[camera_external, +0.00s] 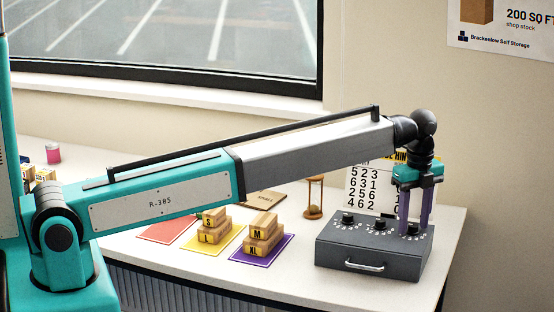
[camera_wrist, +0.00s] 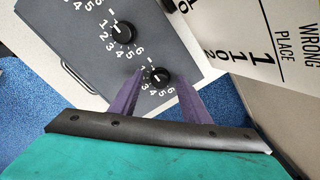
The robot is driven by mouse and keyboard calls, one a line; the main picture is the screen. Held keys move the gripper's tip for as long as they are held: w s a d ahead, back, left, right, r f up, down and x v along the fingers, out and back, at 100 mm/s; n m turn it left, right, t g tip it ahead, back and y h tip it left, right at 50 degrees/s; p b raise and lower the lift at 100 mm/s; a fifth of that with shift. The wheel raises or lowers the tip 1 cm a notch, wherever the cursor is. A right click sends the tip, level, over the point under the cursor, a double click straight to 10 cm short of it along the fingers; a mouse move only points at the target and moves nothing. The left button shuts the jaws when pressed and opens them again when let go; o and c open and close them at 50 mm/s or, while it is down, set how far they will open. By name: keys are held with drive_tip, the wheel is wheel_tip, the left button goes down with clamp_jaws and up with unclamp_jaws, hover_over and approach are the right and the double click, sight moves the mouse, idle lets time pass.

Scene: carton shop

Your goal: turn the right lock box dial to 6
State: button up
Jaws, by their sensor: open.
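The dark grey lock box (camera_external: 340,247) sits at the right end of the counter with several black dials on top. The right lock box dial (camera_wrist: 159,76) is a small black knob with white numbers around it. My gripper (camera_external: 413,230) points down over it, its two purple fingers open. In the wrist view the fingers (camera_wrist: 160,80) stand on either side of the right dial, with gaps showing. Whether they touch it I cannot tell. The white mark on the dial is too small to read surely. The middle dial (camera_wrist: 122,33) shows next to it.
A white number card (camera_external: 368,190) stands behind the box. An hourglass (camera_external: 314,198) stands to its left. Wooden blocks (camera_external: 208,228) are stacked on a yellow mat and a purple mat (camera_external: 249,255). The box has a front handle (camera_external: 364,266).

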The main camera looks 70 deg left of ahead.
drive_tip(key=shift+c, duration=0.3)
drive_tip(key=c, duration=1)
